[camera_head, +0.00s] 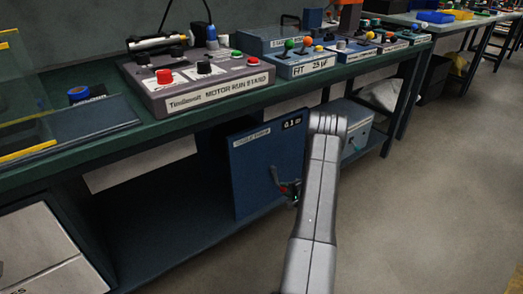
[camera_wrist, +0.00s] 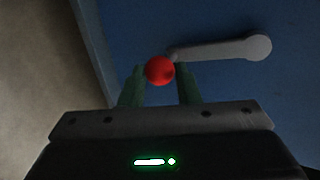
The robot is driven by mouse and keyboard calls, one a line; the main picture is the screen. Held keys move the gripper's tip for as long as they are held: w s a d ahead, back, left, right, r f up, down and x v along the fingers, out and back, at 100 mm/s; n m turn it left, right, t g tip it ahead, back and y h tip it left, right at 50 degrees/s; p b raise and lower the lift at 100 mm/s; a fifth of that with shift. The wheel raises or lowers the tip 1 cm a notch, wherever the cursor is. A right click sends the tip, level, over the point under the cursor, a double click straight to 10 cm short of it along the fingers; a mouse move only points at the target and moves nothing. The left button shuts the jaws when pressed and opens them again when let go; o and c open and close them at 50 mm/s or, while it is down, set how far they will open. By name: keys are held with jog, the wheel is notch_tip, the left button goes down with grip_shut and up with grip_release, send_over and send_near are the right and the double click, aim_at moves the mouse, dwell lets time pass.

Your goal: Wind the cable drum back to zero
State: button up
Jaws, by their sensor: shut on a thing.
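The cable drum unit is a blue box (camera_head: 252,180) under the bench, with a white label and a small black readout (camera_head: 292,123) that seems to read 0.3. A grey crank arm (camera_head: 275,174) is on its front face. In the wrist view the crank arm (camera_wrist: 225,49) runs to the right from its red ball knob (camera_wrist: 160,70). My gripper (camera_wrist: 160,84) is shut on the red knob, with one green finger on each side. In the head view my gripper (camera_head: 291,190) is at the crank, partly hidden by my grey arm.
The green bench (camera_head: 150,134) is above the drum, carrying a motor run stand (camera_head: 205,82) and a blue control box (camera_head: 303,65). The floor at right is clear.

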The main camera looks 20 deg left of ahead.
jog(key=shift+w+d+r, duration=0.1)
jog(key=shift+w+d, duration=0.25)
jog(key=shift+w+r, duration=0.1)
jog(key=shift+w+d+r+p, duration=0.35)
jog(key=shift+w+d+r, duration=0.05)
jog(key=shift+w, duration=0.15)
jog(key=shift+w+d+r+p, duration=0.15)
jog(key=shift+w+r+p, duration=0.15)
jog(key=shift+r, duration=0.15)
jog(key=shift+o, duration=0.7)
jog(key=shift+w+r, duration=0.2)
jog(key=shift+w, duration=0.05)
